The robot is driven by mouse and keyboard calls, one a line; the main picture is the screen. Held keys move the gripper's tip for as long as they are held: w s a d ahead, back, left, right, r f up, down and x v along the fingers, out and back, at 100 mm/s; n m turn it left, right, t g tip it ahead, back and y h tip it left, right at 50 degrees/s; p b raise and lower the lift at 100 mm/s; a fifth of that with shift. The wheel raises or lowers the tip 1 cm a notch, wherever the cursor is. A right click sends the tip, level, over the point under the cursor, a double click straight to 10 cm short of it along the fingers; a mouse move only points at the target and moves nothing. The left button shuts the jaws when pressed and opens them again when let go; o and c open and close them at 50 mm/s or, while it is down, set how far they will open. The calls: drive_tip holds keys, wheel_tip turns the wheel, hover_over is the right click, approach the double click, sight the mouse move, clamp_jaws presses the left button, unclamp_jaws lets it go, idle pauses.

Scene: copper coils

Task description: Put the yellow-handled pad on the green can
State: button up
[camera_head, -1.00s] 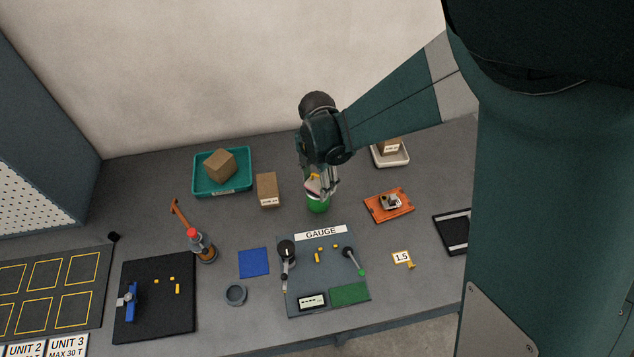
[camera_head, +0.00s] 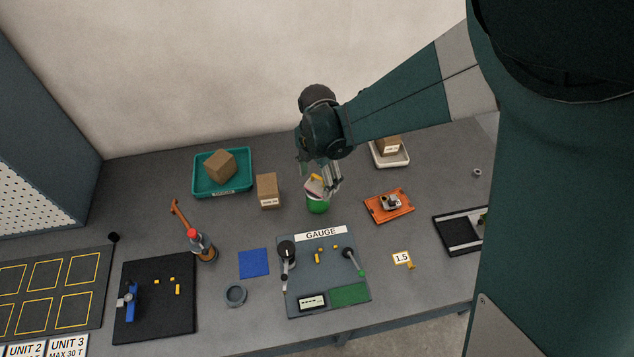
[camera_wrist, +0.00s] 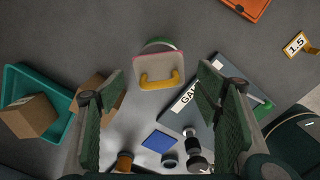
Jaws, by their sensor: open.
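The pad with its yellow handle (camera_wrist: 161,79) lies on top of the green can, seen from above in the wrist view. Its pale, pink-edged plate (camera_wrist: 157,66) covers most of the can's mouth. It also shows in the head view (camera_head: 316,184), somewhat tilted and partly behind my fingers. The green can (camera_head: 318,207) stands upright on the table; a bit of its rim (camera_wrist: 162,43) shows past the pad in the wrist view. My gripper (camera_head: 321,173) is open just above the pad. In the wrist view its fingers (camera_wrist: 165,115) are wide apart, with nothing between them.
A teal tray with a box (camera_head: 221,165) and a small carton (camera_head: 268,190) stand left of the can. An orange tray (camera_head: 388,206) is to its right. The gauge board (camera_head: 325,275) lies in front, beside a blue square (camera_head: 254,262).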

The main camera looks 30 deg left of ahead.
sight(317, 184)
wheel_tip(317, 184, up, 10)
idle(0.6)
idle(0.5)
drive_tip(key=shift+d+r, duration=0.1)
drive_tip(key=shift+w+d+r, duration=0.15)
drive_tip(key=shift+w+d, duration=0.05)
drive_tip(key=shift+d, duration=0.05)
drive_tip(key=w+d+r+m+t+y, duration=0.15)
drive_tip(key=d+r+m, duration=0.3)
drive_tip(key=d, duration=0.55)
drive_tip(key=w+d+r+m+t, duration=0.15)
drive_tip(key=d+r+m, duration=0.35)
drive_tip(key=d, duration=0.5)
drive_tip(key=w+d+r+m, duration=0.2)
drive_tip(key=d+r+m, duration=0.1)
drive_tip(key=d+m, duration=0.55)
drive_tip(key=s+d+m+t, duration=0.1)
drive_tip(key=s+d+m, duration=0.2)
drive_tip(key=d, duration=0.6)
drive_tip(key=s+d+r+m+t+h, duration=0.1)
drive_tip(key=s+d+m, duration=0.3)
drive_tip(key=d+m, duration=0.3)
drive_tip(key=s+d+m+t, duration=0.2)
drive_tip(key=s+d+m, duration=0.2)
drive_tip(key=d, duration=0.7)
drive_tip(key=shift+r+m, duration=0.3)
drive_tip(key=shift+m, duration=0.6)
